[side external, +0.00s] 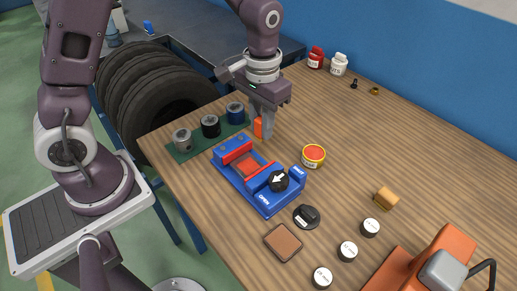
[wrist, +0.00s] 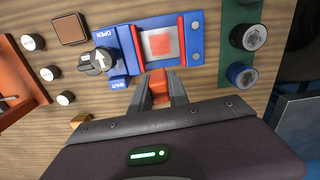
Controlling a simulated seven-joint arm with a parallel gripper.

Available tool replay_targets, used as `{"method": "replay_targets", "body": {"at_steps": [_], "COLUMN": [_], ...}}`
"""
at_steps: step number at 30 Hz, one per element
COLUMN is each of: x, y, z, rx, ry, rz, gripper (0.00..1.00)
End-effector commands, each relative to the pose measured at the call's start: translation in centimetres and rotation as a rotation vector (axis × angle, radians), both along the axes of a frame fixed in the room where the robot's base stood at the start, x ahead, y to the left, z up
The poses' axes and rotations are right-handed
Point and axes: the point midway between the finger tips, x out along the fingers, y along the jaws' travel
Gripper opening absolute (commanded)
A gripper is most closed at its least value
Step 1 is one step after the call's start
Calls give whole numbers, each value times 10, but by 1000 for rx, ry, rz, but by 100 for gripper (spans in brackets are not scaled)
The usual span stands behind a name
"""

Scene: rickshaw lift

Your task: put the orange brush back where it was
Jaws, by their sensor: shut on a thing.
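My gripper (side external: 264,134) is shut on the orange brush (side external: 257,128), just behind the blue fixture. In the wrist view the brush's orange body (wrist: 160,88) shows between the fingers, close to the fixture's edge. Most of the brush is hidden by the fingers; I cannot tell whether it touches the table. The blue fixture (side external: 263,198) has red jaws around a square with a reddish patch (side external: 246,165). Its black knob (side external: 278,181) with a white arrow sits between labels OPEN and SHUT.
A green rack (side external: 180,155) with several capped cylinders stands left of the brush. A yellow tin (side external: 313,156) with a red top, a black puck (side external: 306,216), a brown square (side external: 283,242) and a wooden block (side external: 387,199) lie nearby. Table behind the tin is mostly clear.

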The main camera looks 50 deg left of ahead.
Motion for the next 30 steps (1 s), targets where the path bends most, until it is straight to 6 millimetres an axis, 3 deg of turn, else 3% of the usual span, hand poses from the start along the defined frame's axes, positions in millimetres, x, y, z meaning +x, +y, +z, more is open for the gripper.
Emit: {"method": "replay_targets", "body": {"at_steps": [6,10,18,27,30], "x": [70,100,107,107,108], "y": [19,30,34,33,33], "z": [-5,-8,-61,-107,-109], "rx": [0,0,0,0,-1], "ry": [-3,-2,2,1,-1], "rz": [-37,-61,-71,-70,-70], "gripper": [0,0,0,0,0]}}
